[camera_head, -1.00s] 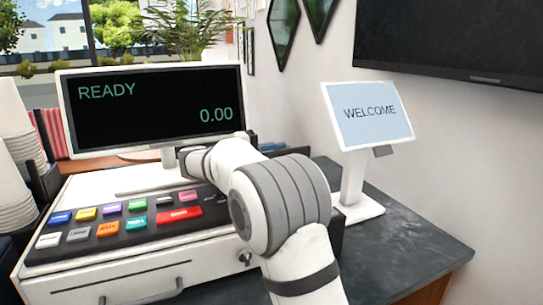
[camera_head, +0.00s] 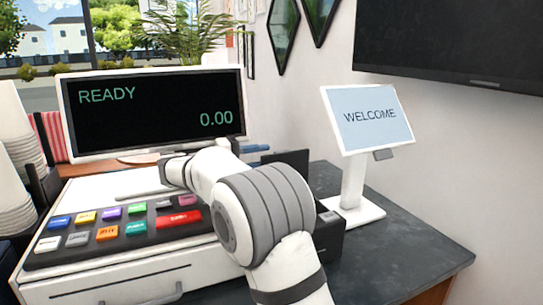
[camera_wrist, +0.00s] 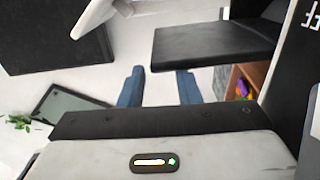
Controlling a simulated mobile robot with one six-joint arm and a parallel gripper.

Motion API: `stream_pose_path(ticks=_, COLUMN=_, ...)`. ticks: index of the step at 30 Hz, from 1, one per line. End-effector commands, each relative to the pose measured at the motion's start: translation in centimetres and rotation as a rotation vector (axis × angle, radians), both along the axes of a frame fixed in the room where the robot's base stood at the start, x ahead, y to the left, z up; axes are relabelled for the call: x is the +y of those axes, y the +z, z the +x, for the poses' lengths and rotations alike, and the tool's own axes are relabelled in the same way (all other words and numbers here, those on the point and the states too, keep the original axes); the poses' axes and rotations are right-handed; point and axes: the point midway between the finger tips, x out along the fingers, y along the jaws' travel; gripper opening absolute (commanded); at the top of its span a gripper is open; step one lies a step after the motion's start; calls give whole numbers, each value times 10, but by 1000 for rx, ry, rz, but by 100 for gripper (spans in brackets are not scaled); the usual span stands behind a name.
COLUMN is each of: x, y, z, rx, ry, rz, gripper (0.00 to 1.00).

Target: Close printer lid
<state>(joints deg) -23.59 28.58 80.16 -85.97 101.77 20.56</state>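The printer (camera_head: 328,232) is a black box on the dark counter, right of the cash register and partly hidden by my arm. A dark flat panel (camera_head: 288,160) that looks like its raised lid stands behind my arm. In the wrist view a black slab (camera_wrist: 215,44), probably the same lid, lies above and right of the fingers. My gripper (camera_wrist: 160,88) shows two blue fingers with a clear gap and nothing between them. The fingers appear apart from the slab, though I cannot judge the depth. In the head view my gripper is mostly hidden behind my arm.
The cash register (camera_head: 120,275) with coloured keys and a READY display (camera_head: 150,110) stands left. A WELCOME screen (camera_head: 365,120) on a white stand is right of the printer. Stacked cups (camera_head: 15,150) stand far left. The counter (camera_head: 400,250) at right is clear.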

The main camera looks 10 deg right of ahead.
Motion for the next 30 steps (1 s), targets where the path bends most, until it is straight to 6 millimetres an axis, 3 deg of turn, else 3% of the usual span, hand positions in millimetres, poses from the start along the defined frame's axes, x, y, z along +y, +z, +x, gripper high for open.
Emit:
stream_pose_path(ticks=6, x=28, y=0, z=-6, rx=0, ry=2, rz=1, gripper=30)
stream_pose_path(ticks=19, x=32, y=2, z=-7, rx=0, ry=1, rz=1, gripper=30)
stream_pose_path(ticks=30, x=32, y=56, z=-7, rx=0, ry=1, rz=1, gripper=30)
